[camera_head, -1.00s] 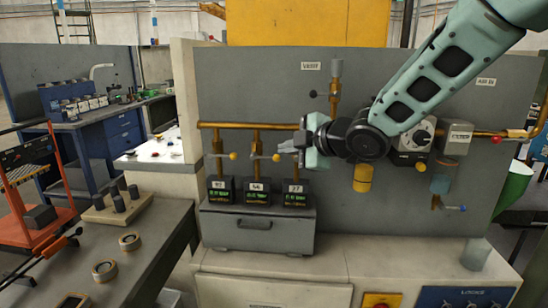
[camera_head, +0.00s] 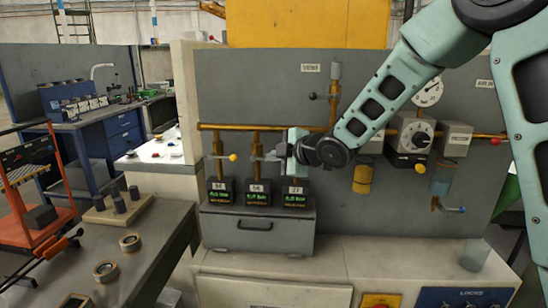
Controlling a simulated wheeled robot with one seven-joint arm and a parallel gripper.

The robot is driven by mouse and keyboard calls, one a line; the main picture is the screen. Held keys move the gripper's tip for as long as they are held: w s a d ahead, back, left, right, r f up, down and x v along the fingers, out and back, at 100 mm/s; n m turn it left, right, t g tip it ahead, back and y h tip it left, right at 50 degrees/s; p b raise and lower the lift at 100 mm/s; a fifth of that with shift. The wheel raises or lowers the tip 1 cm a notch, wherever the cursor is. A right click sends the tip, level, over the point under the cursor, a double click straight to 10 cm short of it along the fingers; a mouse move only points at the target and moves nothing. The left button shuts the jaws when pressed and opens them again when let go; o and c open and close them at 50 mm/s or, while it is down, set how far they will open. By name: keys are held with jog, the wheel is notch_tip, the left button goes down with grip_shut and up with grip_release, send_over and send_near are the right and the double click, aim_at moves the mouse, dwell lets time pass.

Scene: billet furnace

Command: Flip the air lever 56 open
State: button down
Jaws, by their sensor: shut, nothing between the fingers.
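Three brass valve drops hang from a pipe on the grey panel, each above a small black display box. The middle drop (camera_head: 256,146) stands above the box whose small tag seems to read 56 (camera_head: 258,191), though the digits are blurred. Its lever points right, toward my fingers, and its yellow knob is hidden. My gripper (camera_head: 273,156) is shut and empty, pointing left at the lever's end. I cannot tell whether it touches. The right valve is mostly hidden behind my gripper.
A grey drawer box (camera_head: 257,231) stands below the displays. A bench (camera_head: 130,265) with rings is at lower left.

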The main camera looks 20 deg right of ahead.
jog(key=shift+f, duration=0.1)
jog(key=shift+f+y+b, duration=0.15)
jog(key=shift+y+b, duration=0.15)
jog(key=shift+b, duration=0.45)
